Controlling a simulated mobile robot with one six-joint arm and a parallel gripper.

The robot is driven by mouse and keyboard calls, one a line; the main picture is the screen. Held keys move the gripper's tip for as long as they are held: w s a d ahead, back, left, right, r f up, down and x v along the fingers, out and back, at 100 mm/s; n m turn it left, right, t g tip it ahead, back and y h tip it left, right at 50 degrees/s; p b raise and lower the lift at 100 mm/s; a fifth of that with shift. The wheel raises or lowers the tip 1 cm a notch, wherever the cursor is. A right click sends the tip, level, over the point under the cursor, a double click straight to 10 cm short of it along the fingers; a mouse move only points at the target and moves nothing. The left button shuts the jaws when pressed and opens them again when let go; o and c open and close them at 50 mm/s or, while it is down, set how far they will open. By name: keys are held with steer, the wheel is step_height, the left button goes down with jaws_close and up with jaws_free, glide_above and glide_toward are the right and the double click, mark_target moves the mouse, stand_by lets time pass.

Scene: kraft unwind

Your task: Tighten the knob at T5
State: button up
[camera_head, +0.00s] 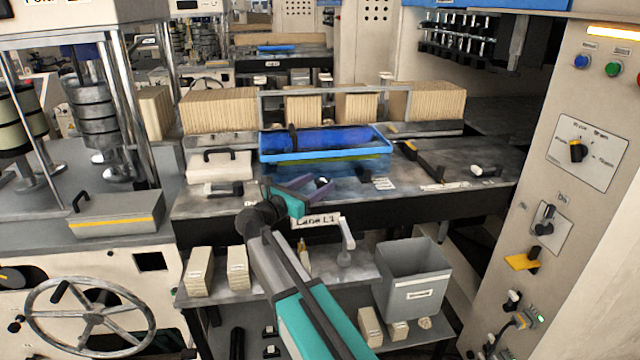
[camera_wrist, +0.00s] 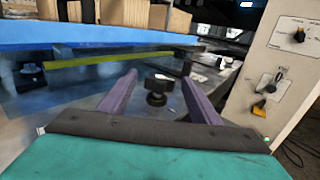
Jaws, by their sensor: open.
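A black lobed knob (camera_wrist: 158,90) stands upright on the grey table surface in the wrist view. It lies between the two purple fingers of my gripper (camera_wrist: 159,77), with space on either side, so the fingers look apart from it. In the head view the knob (camera_head: 322,183) is a small dark shape near the fingertips of my gripper (camera_head: 327,181), at the front edge of the lane table. My gripper is open and empty. No T5 label is readable, so I cannot tell which station this knob belongs to.
A blue tray (camera_head: 382,157) with a dark blue roll sits behind the knob; its edge (camera_wrist: 95,48) spans the wrist view. A white block with a black handle (camera_head: 220,165) lies to the left. A control panel (camera_head: 585,150) stands right. A grey bin (camera_head: 415,275) is below.

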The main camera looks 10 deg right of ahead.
steer(key=b+v, duration=0.2)
steer(key=v, duration=0.9)
